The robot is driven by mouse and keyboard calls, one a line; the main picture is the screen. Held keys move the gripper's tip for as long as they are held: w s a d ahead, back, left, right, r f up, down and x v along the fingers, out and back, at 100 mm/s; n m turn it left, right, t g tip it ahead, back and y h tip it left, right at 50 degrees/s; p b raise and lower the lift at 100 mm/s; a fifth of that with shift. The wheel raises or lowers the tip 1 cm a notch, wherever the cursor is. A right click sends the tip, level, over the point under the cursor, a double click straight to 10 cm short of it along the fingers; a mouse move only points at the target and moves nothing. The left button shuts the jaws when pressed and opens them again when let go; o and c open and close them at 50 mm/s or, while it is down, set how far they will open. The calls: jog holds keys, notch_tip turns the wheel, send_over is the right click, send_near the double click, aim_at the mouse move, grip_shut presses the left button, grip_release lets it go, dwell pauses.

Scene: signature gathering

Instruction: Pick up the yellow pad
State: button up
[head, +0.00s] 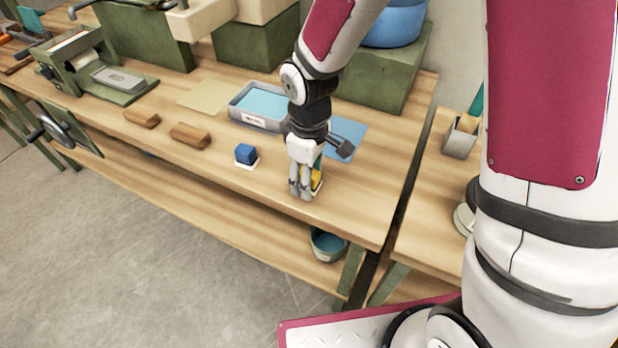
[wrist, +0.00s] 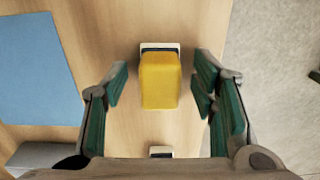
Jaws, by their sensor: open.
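The yellow pad (wrist: 160,80) is a yellow block on a white and dark blue base, seen from above in the wrist view. It lies between the fingers of my open gripper (wrist: 160,95), with a gap on each side. In the head view only a bit of the yellow pad (head: 316,179) shows, mostly hidden behind my gripper (head: 303,190). My gripper points down at the front part of the wooden table.
A blue block on a white base (head: 246,154) stands to the left. A grey tray (head: 243,114) with a light blue sheet is behind it. Two brown wooden blocks (head: 190,136) lie further left. The bench's front edge (wrist: 218,30) is close by.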

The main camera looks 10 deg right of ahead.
jog(key=c, duration=1.2)
jog(key=shift+o, duration=0.2)
jog(key=shift+r, duration=0.25)
notch_tip(320, 180, up, 3)
jog(key=shift+r, duration=0.1)
jog(key=s+a+r+b, duration=0.1)
jog(key=s+a, duration=0.8)
jog(key=s, duration=0.3)
jog(key=shift+s+a, duration=0.35)
jog(key=shift+a, duration=0.05)
jog(key=shift+w+r, duration=0.1)
